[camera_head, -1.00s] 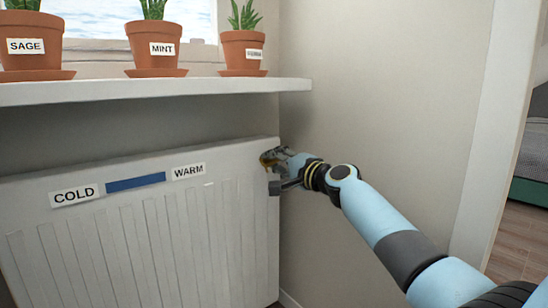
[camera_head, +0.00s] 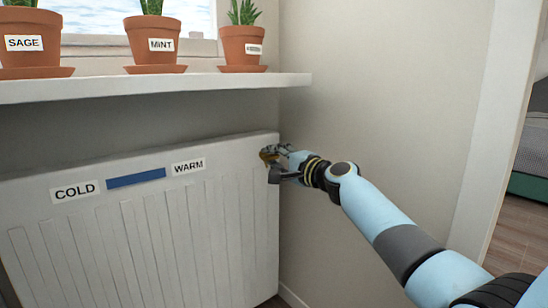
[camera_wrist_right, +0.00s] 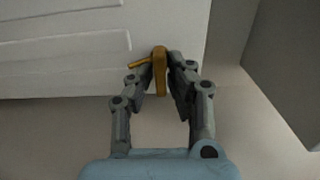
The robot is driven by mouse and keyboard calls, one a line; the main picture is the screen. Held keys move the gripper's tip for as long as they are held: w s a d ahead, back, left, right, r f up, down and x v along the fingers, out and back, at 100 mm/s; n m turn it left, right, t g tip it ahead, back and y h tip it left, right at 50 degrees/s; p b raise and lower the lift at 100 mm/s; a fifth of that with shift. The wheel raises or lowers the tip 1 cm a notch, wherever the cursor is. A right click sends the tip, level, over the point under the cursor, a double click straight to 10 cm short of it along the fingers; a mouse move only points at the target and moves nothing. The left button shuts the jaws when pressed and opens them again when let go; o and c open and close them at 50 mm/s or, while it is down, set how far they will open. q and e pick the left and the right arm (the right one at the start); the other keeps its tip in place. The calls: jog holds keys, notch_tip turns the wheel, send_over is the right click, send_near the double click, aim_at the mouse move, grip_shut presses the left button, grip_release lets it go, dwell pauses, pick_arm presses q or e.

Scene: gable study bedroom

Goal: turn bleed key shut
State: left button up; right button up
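The brass-coloured bleed key (camera_wrist_right: 160,72) sits at the top right corner of the white radiator (camera_head: 150,235). Its flat grip and a short bar pointing left show in the right wrist view. It also shows as a small brass patch in the head view (camera_head: 267,155). My right gripper (camera_wrist_right: 163,75) has its two dark fingers closed in on both sides of the key's grip, and they look to be touching it. The gripper also shows in the head view (camera_head: 272,165), partly hiding the key. My left gripper is out of view.
A white shelf (camera_head: 170,84) with potted plants overhangs the radiator; two pots are labelled SAGE (camera_head: 28,45) and MINT (camera_head: 158,45). COLD (camera_head: 75,191) and WARM (camera_head: 188,166) labels flank a blue strip (camera_head: 136,178) on the radiator. A wall (camera_head: 390,100) stands close on the right.

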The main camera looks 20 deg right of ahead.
jog(key=shift+o, duration=1.3)
jog(key=v, duration=1.2)
